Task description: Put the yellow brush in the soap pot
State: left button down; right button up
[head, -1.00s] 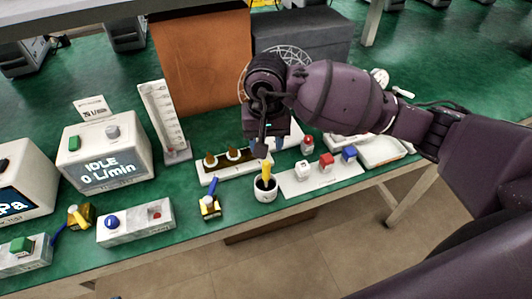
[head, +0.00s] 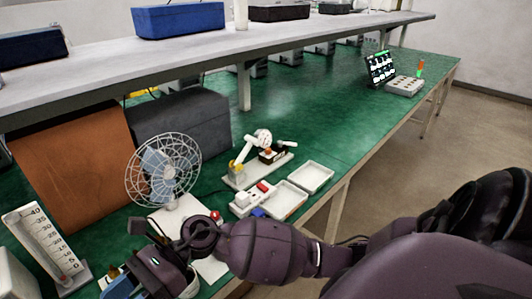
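Neither the yellow brush nor the soap pot can be made out now; they are out of frame or behind my arm. My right arm comes in from the lower right. My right gripper (head: 152,272) is at the lower left, over the near edge of the bench. Its fingertips are hidden or cut off, so I cannot tell whether it is open or holds anything. My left gripper is not in view.
A wire-cage fan (head: 163,170) stands behind my gripper, near an orange-brown panel (head: 75,165). A white scale gauge (head: 45,245) is at left. White trays (head: 310,177) and a white pump-like device (head: 258,160) are at centre.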

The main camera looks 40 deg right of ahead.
jog(key=w+d+f+m+t+h, duration=0.25)
jog(key=d+m+t, duration=0.35)
jog(key=m+t, duration=0.7)
jog(key=w+d+f+m+t+h, duration=0.25)
jog(key=d+m+t, duration=0.4)
jog(key=m, duration=1.25)
jog(key=s+d+f+m+g+h, duration=0.2)
jog(key=s+d+f+m+h, duration=0.4)
jog(key=f+m, duration=0.4)
jog(key=s+d+f+m+g+h, duration=0.3)
jog(key=s+d+f+m+h, duration=0.3)
jog(key=m, duration=0.5)
notch_tip(320, 180, down, 4)
jog(key=shift+s+d+r+g, duration=0.15)
jog(key=shift+s+d+g, duration=0.3)
jog(key=shift+s, duration=0.7)
